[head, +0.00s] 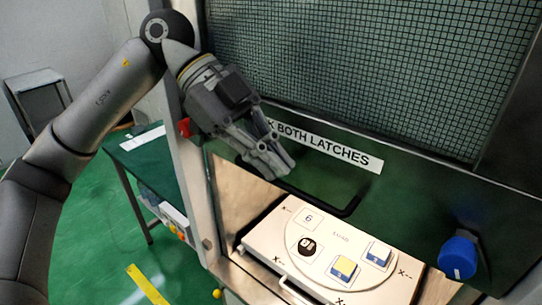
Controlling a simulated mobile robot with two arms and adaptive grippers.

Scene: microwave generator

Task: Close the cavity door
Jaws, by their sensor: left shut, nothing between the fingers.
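The cavity door (440,208) is a dark green panel with a mesh window (370,60) above it. It is raised, and the lit opening below it shows a white tray (272,243). A label on the door reads "BOTH LATCHES", with its left end hidden by my gripper. My left gripper (279,171) is shut and empty. It is in front of the door's lower left part, at the label's left end; I cannot tell whether it touches the door. A blue knob (458,257) is at the door's lower right. A red part (184,127) shows at the left frame. My right gripper is not in view.
A green table (140,160) stands at the left. Green floor with a yellow strip (147,284) is at the lower left.

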